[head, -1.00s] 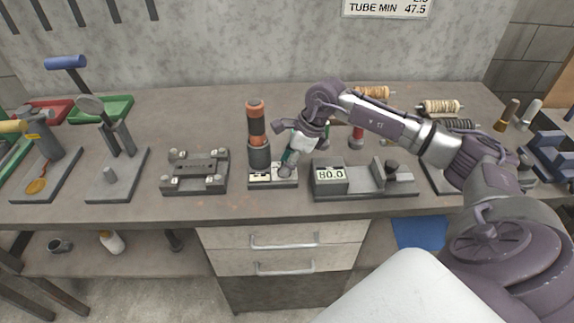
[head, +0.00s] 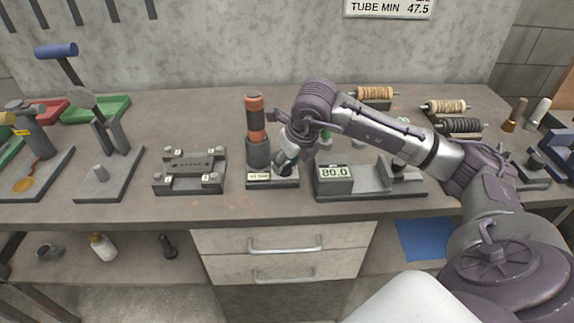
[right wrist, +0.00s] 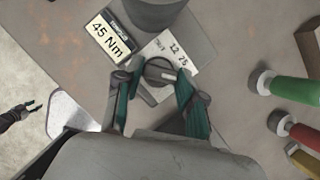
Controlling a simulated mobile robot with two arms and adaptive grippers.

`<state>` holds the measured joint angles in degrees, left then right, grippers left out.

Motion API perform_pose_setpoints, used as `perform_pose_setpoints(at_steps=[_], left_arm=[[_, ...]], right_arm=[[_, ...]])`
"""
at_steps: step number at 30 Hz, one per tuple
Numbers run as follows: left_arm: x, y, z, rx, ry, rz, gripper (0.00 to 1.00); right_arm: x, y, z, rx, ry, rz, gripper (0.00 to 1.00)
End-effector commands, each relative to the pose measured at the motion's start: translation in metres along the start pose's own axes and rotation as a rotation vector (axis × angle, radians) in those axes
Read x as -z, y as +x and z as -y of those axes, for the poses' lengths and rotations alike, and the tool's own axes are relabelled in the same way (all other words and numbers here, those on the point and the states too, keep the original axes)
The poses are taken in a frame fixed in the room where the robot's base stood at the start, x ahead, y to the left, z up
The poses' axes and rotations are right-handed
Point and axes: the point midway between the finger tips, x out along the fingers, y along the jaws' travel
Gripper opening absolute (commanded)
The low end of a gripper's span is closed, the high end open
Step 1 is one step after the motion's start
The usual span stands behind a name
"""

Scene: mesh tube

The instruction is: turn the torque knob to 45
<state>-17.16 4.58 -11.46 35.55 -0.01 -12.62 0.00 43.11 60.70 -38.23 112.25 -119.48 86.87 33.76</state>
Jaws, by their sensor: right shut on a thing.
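The torque knob (right wrist: 160,72) is a dark round knob on the torque tester base, beside a pale dial plate (right wrist: 176,52) with the marks 12 and 75. The tester's display (right wrist: 107,42) reads 45 Nm. My right gripper (right wrist: 157,88) is shut on the knob, with a teal-padded finger at either side. In the head view my right gripper (head: 286,162) hides the knob from above. The tester's upright orange and black tool (head: 255,120) stands behind the display. My left gripper (right wrist: 22,114) shows small at the left edge of the right wrist view; its opening is unclear.
A grey fixture (head: 190,168) is to the left, with bare bench between. Green (right wrist: 296,88) and red (right wrist: 300,132) handles lie right of my right gripper.

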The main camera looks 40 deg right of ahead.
Motion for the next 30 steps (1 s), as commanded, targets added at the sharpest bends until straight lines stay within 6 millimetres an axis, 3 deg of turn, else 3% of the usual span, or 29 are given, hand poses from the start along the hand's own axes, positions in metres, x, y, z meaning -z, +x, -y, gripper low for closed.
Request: perform_pose_setpoints(at_steps=[9,24,25,26,30], left_arm=[[-0.0011,0.0075,0.0000,0.000,0.000,0.001,0.40],[-0.0014,0.0079,0.0001,0.000,0.000,0.001,0.40],[-0.0014,0.0079,0.0001,0.000,0.000,0.001,0.40],[-0.0014,0.0079,0.0001,0.000,0.000,0.001,0.40],[-0.0015,0.0079,0.0001,0.000,0.000,0.001,0.40]], right_arm=[[-0.0002,-0.0001,-0.0008,0.038,0.093,0.000,0.05],[-0.0002,-0.0005,-0.0006,0.045,0.108,-0.001,0.04],[-0.0002,-0.0005,-0.0006,0.044,0.108,-0.001,0.44],[-0.0002,-0.0005,-0.0006,0.044,0.108,-0.001,0.49],[-0.0002,-0.0004,-0.0007,0.044,0.107,-0.001,0.50]])
